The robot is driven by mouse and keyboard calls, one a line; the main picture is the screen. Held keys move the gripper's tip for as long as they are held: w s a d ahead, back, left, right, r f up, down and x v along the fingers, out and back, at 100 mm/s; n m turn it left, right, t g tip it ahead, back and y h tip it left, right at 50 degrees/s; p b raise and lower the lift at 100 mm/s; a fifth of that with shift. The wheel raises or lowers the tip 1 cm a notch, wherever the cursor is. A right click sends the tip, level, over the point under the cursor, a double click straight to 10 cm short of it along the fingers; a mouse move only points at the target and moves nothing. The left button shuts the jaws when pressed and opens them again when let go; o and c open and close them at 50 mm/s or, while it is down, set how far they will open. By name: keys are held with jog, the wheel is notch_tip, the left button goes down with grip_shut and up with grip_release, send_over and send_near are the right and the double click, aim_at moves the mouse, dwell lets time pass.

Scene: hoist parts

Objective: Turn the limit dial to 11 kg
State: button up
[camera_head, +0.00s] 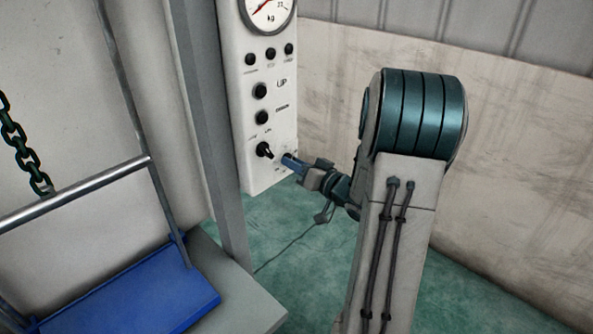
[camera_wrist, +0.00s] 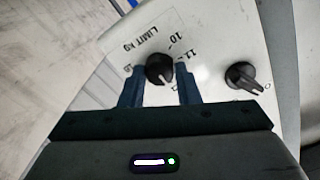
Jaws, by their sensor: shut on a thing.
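The limit dial (camera_wrist: 159,69) is a round black knob with a pale pointer line, on the white control panel (camera_wrist: 222,45). In the wrist view, printed marks for 10 and 11 sit above and to the right of it, beside the words LIMIT KG. The pointer line seems to slant down to the right; which value it reads is unclear. My gripper (camera_wrist: 159,82) has one blue finger on each side of the dial and is shut on it. In the head view, my gripper (camera_head: 289,160) reaches the panel's lower right and largely hides the dial.
A black selector knob (camera_wrist: 243,77) sits beside the dial, close to one finger; it also shows in the head view (camera_head: 264,149). Above are several black buttons and a round gauge (camera_head: 267,12). A grey post (camera_head: 210,130), a blue platform (camera_head: 140,295) and a chain (camera_head: 22,150) stand left.

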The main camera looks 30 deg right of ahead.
jog(key=shift+f+n+b, duration=0.15)
jog(key=shift+n+b, duration=7.55)
jog(key=shift+b, duration=0.35)
jog(key=o, duration=1)
jog(key=p+v, duration=0.1)
jog(key=v, duration=1.2)
jog(key=shift+s+d, duration=0.1)
jog(key=shift+s, duration=0.3)
